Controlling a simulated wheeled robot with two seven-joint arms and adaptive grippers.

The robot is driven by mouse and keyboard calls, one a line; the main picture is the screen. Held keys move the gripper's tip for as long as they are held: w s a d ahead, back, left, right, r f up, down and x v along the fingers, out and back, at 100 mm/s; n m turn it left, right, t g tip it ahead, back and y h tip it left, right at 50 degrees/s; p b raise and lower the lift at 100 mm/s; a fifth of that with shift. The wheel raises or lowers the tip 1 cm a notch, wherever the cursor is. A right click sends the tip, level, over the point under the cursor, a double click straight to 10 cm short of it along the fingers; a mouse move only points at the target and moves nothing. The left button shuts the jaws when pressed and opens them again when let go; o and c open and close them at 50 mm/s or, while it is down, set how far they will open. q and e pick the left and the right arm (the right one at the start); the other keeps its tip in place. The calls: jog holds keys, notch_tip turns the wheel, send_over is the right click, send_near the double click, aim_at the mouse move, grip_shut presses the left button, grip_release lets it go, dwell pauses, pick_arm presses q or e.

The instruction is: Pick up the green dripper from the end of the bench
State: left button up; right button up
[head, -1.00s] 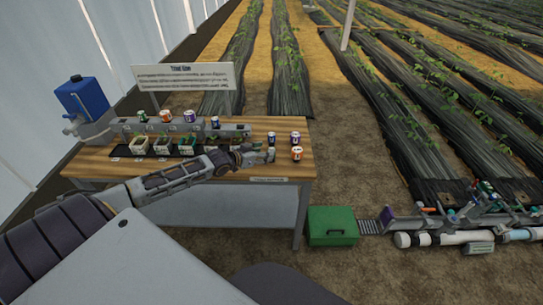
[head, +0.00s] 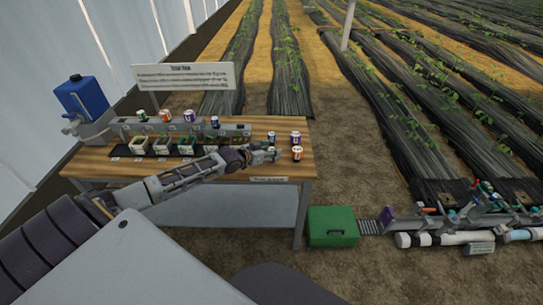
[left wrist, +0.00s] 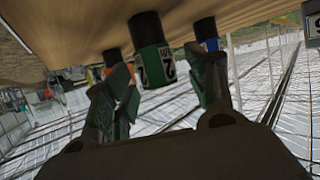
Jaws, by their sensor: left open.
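The green dripper (left wrist: 152,50) is a dark cylinder with a green band and a white label marked 2. In the left wrist view, which is upside down, it sits between the two fingers of my left gripper (left wrist: 165,82). The fingers are open, and I cannot tell whether either touches it. In the head view my left gripper (head: 261,156) is over the right end of the wooden bench (head: 235,172) and mostly hides the green dripper. My right gripper is not in view.
Close by on the bench stand a blue-banded dripper (head: 271,137), a purple one (head: 295,138) and an orange one (head: 297,153). A rack (head: 235,131) with more drippers is at the left. A green box (head: 333,224) stands on the ground.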

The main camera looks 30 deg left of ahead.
pick_arm(q)
jog(key=shift+w+f, duration=0.15)
jog(key=shift+w, duration=0.15)
dwell(0.4)
jog(key=c, duration=0.9)
